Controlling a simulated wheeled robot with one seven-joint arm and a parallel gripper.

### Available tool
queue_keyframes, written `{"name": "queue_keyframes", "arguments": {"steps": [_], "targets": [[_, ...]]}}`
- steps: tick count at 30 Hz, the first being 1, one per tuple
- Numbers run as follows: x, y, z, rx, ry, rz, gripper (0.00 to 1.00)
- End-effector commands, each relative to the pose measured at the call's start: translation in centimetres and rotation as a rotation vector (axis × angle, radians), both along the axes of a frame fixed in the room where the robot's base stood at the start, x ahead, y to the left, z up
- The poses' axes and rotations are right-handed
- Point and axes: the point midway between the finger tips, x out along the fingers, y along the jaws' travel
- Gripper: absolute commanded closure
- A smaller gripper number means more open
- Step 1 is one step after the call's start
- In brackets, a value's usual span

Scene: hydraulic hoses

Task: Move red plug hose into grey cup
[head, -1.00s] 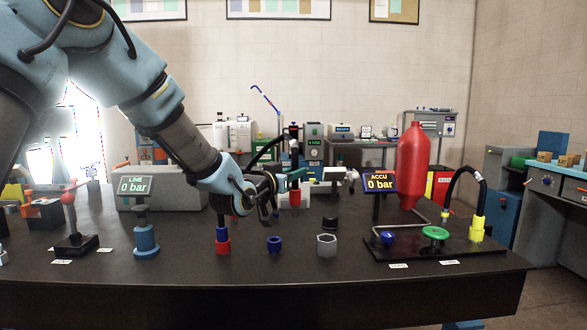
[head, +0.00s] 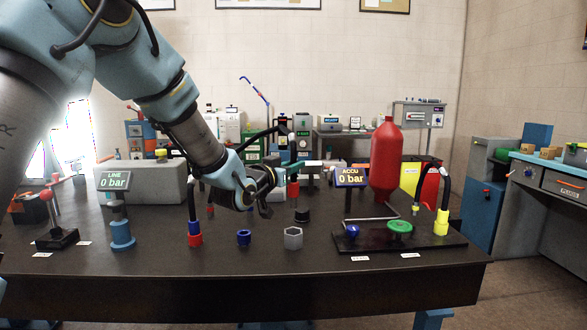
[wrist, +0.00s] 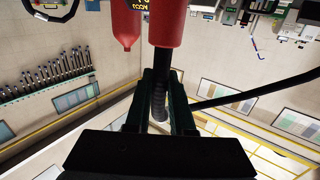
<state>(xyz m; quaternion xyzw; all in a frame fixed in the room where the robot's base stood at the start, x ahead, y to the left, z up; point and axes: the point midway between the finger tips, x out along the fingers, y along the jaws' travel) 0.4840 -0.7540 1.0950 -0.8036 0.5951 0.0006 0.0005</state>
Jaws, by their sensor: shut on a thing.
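My gripper (head: 297,168) is shut on the red plug hose, above the back part of the bench. The red plug (head: 293,188) hangs below the fingers, and the black hose (head: 262,133) arcs up over my wrist. In the wrist view the black hose (wrist: 160,98) runs between the two fingers, with the large red plug (wrist: 167,22) beyond them. The grey cup (head: 293,238), a hexagonal ring, stands empty-looking near the front of the bench. In the head view the plug appears directly above it in the picture, clearly apart from it; their depth difference is hard to judge.
A blue cup (head: 244,238) stands left of the grey cup, and a black cup (head: 302,215) behind it. A blue-collared hose (head: 195,225) stands in the red cup (head: 195,240). The accumulator board (head: 440,241) with the red bottle (head: 386,160) is at right.

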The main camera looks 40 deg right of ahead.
Motion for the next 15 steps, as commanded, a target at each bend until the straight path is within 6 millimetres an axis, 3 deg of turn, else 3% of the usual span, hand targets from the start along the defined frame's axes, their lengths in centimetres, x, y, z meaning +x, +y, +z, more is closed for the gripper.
{"name": "queue_keyframes", "arguments": {"steps": [15], "targets": [[0.0,0.0,-4.8,-0.002,-0.001,0.0,1.0]]}}
